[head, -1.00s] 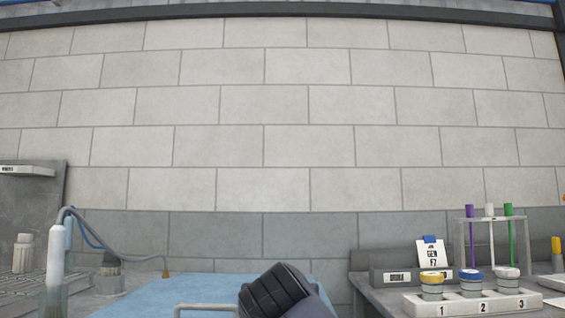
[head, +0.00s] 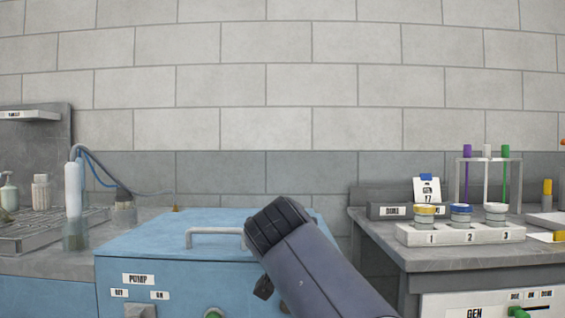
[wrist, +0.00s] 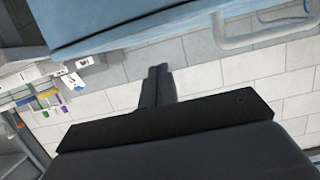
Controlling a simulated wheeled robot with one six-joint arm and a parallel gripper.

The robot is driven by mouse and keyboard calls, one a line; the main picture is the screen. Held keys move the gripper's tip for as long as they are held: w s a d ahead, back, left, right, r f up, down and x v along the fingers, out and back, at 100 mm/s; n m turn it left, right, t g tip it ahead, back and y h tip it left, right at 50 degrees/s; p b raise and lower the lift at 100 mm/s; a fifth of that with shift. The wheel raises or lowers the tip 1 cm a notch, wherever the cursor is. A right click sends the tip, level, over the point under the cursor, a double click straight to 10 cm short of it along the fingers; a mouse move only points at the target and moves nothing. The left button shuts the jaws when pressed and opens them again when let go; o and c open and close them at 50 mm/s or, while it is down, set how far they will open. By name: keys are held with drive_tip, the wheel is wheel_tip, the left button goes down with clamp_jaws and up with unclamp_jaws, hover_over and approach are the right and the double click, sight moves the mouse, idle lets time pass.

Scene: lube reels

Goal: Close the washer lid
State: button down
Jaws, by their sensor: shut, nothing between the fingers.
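The blue cabinet (head: 190,285) marked PUMP stands front left of centre in the head view. Its blue lid (head: 150,238) carries a pale bar handle (head: 216,231) near the front edge. The lid looks flat from here; I cannot tell whether a gap is left under it. In the wrist view the lid's blue panel (wrist: 130,25) and the handle (wrist: 262,40) run along the top. My gripper (wrist: 160,68) is shut and empty, apart from both in the picture. In the head view my dark arm end covers the lid's right part, and the fingertips are not clearly visible.
A grey bench (head: 440,255) on the right holds a white tray (head: 465,234) of numbered jars and a tube rack (head: 488,185). On the left are a hose fitting (head: 122,196), a white bottle (head: 41,192) and a metal grate. A tiled wall closes the back.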

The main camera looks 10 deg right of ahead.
wheel_tip(320, 180, up, 4)
drive_tip(key=p, duration=0.3)
drive_tip(key=s+a+f, duration=0.1)
drive_tip(key=s+f, duration=0.3)
drive_tip(key=s, duration=0.5)
drive_tip(key=shift+s+a+b, duration=0.15)
drive_tip(key=shift+a+b, duration=0.2)
drive_tip(key=shift+a, duration=0.05)
drive_tip(key=w+d+b, duration=0.1)
drive_tip(key=w+b, duration=0.2)
drive_tip(key=w, duration=0.6)
drive_tip(key=shift+w+d+f+b, duration=0.15)
drive_tip(key=shift+d+f+b, duration=0.15)
drive_tip(key=shift+d+f, duration=0.1)
drive_tip(key=shift+r, duration=0.15)
